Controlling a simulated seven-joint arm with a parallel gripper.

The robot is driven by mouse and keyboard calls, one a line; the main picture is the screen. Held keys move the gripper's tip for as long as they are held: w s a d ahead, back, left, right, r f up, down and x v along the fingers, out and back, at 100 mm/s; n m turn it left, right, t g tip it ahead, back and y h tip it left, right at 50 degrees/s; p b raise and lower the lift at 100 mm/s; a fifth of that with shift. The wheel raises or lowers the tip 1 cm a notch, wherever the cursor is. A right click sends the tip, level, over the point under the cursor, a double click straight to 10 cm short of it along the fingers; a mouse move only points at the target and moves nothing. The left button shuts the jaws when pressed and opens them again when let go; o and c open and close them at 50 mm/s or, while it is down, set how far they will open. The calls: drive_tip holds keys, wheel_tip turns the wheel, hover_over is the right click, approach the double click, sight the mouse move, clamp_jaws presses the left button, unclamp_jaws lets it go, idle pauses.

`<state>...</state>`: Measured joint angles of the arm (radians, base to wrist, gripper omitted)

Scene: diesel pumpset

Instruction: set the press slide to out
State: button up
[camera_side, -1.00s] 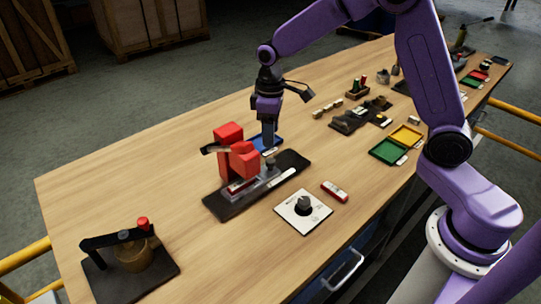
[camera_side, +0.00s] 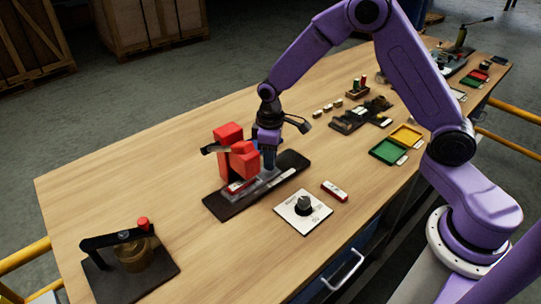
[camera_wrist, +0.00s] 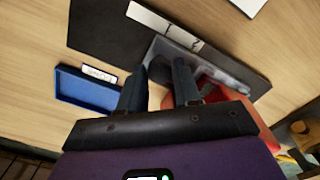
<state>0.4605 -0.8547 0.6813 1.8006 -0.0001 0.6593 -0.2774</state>
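The red press (camera_side: 236,152) stands on a long black base plate (camera_side: 232,203) in the side view; its red body also shows in the wrist view (camera_wrist: 252,112). The grey press slide (camera_side: 262,183) lies along the base, and its rail shows in the wrist view (camera_wrist: 215,68). My gripper (camera_side: 269,166) points down at the slide's right end, close beside the red body. In the wrist view the two fingers (camera_wrist: 160,82) are apart, with grey slide parts between and beyond them. The slide's small end knob is hidden by the fingers, so contact cannot be told.
A blue tray (camera_wrist: 85,88) lies beside the base. A dial plate (camera_side: 303,212) and a red-and-white block (camera_side: 334,190) lie in front of the press. A black clamp fixture (camera_side: 130,262) stands at the near left. Green (camera_side: 388,152) and yellow trays lie to the right.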

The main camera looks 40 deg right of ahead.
clamp_jaws()
drive_tip(key=d, duration=1)
drive_tip(key=shift+d, duration=0.3)
drive_tip(key=shift+o, duration=1.8)
unclamp_jaws()
drive_tip(key=shift+d, duration=0.1)
drive_tip(key=shift+o, duration=1)
drive_tip(key=shift+r, duration=0.1)
wheel_tip(320, 180, up, 17)
drive_tip(key=shift+r, duration=0.15)
